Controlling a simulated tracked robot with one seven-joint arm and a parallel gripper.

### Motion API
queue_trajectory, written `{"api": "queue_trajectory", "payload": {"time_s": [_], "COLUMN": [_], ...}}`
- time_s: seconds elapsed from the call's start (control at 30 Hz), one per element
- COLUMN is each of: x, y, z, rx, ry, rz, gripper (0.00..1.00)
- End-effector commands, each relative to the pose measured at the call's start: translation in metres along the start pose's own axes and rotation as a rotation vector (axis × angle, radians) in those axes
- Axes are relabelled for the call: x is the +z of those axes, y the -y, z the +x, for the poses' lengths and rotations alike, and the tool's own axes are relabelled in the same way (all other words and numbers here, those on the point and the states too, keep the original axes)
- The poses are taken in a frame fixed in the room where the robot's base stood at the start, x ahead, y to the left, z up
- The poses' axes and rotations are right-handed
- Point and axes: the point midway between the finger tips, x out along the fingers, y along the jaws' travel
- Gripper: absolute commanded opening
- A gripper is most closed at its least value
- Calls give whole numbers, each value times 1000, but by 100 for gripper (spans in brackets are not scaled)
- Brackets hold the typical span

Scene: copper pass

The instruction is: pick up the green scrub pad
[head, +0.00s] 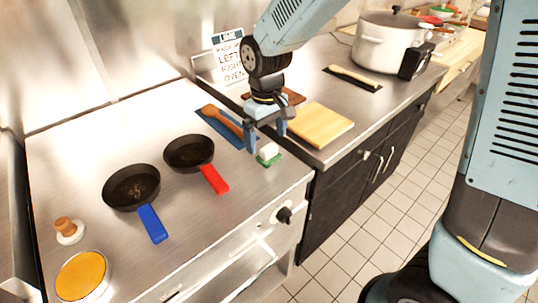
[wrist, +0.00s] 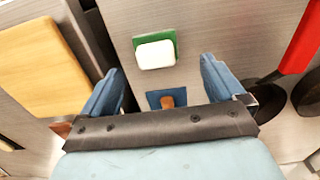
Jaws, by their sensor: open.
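The green scrub pad (head: 268,162) lies on the steel counter near its front edge, with a white block (head: 269,149) on top of it. In the wrist view the pad (wrist: 154,35) shows as a green border around the white block (wrist: 155,55), which hides most of it. My gripper (head: 267,142) is open and empty, pointing down above the pad and block. In the wrist view the pad lies ahead of my fingertips (wrist: 161,66), roughly centred between them sideways. I cannot tell the exact height gap.
A wooden spoon (head: 222,121) lies on a blue mat (head: 207,119) just left of my gripper. Two dark pans, one with a red handle (head: 214,179) and one with a blue handle (head: 152,223), stand farther left. A wooden board (head: 319,125) lies to the right.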

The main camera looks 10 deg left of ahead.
Motion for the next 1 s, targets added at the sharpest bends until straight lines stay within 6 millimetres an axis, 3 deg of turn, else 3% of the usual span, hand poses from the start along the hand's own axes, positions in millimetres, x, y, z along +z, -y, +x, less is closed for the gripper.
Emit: {"api": "queue_trajectory", "payload": {"time_s": [0.17,0.5,0.83,1.0], "x": [1,4,4,4], "y": [0,-5,-5,-5], "z": [9,51,56,56], "rx": [0,-1,0,0], "ry": [1,2,0,0], "rz": [0,0,0,0], "gripper": [96,96,96,79]}}
